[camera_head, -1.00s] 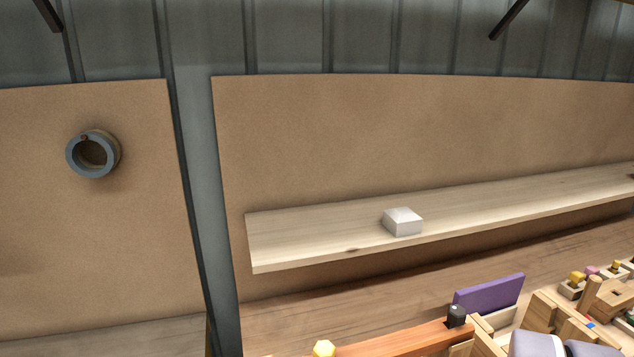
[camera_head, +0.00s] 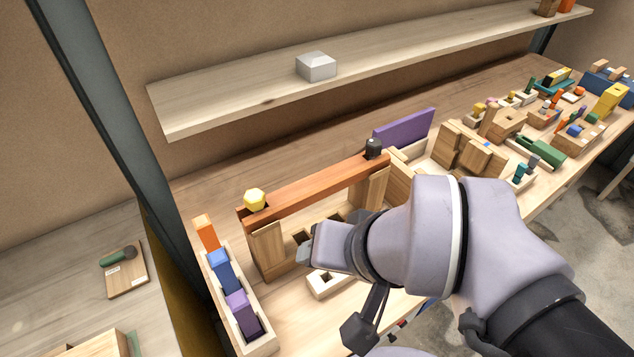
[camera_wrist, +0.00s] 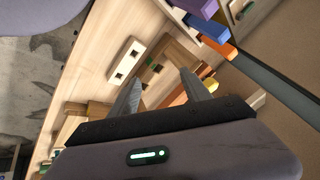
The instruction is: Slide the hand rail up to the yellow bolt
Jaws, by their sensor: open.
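A long reddish-brown wooden rail (camera_head: 315,187), which looks like the hand rail, lies across the tops of wooden posts on the bench. The yellow bolt (camera_head: 255,199) stands at its left end and a dark knob (camera_head: 373,148) near its right end. My gripper (camera_head: 304,252) is in front of and below the rail, apart from it in the head view, its fingertips partly hidden by my wrist. In the wrist view my gripper (camera_wrist: 160,92) is open, its two fingers spread with nothing held. An orange-brown piece, probably the rail, shows partly behind the right finger.
A narrow tray (camera_head: 262,348) with orange, blue and purple blocks stands left of the rail. A pale slotted block (camera_head: 328,284) lies below my gripper. A purple board (camera_head: 404,129) stands behind. A shelf (camera_head: 215,108) with a grey block (camera_head: 316,67) runs above the bench.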

